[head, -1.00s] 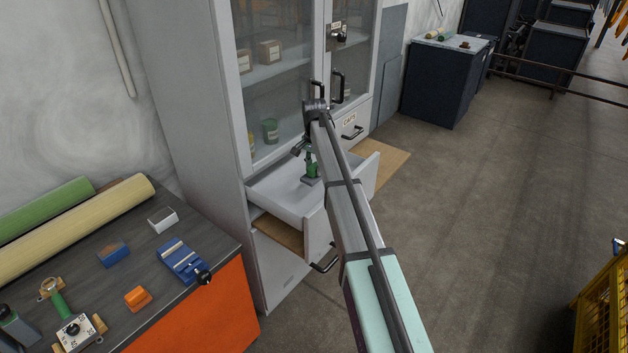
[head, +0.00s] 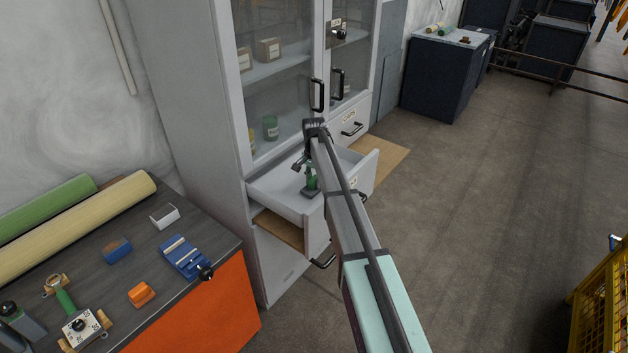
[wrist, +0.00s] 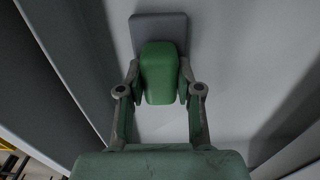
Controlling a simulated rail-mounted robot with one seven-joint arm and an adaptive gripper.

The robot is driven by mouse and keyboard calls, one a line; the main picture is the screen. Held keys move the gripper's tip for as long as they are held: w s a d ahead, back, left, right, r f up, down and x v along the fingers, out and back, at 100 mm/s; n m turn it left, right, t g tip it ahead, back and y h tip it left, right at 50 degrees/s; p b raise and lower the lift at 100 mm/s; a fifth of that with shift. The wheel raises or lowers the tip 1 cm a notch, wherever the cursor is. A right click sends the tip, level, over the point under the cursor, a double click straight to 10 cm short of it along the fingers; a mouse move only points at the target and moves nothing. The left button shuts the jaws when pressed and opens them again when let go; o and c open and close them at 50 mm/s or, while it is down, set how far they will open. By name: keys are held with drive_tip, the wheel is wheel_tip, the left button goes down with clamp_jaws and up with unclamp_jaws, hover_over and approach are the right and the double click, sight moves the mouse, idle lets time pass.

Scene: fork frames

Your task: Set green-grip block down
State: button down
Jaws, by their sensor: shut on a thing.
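The green-grip block has a green grip (wrist: 160,72) on a dark grey base (wrist: 158,27). My gripper (wrist: 160,85) is shut on the green grip, with one finger on each side of it in the wrist view. In the head view the block (head: 311,187) is inside the open white drawer (head: 276,197) of the cabinet, low over the drawer floor. I cannot tell whether its base touches the floor. My arm hides part of the drawer and most of the gripper.
The cabinet (head: 190,120) has glass doors with handles (head: 317,95) just above the drawer. Drawer walls stand close around the gripper. A workbench (head: 215,232) at left holds a blue vise (head: 183,256), an orange block (head: 141,293) and rolls.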

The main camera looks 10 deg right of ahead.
sight(314, 178)
drive_tip(key=c, duration=0.8)
unclamp_jaws()
drive_tip(key=shift+f, duration=0.1)
drive_tip(key=shift+o, duration=0.2)
wheel_tip(314, 178, up, 12)
drive_tip(key=b, duration=0.4)
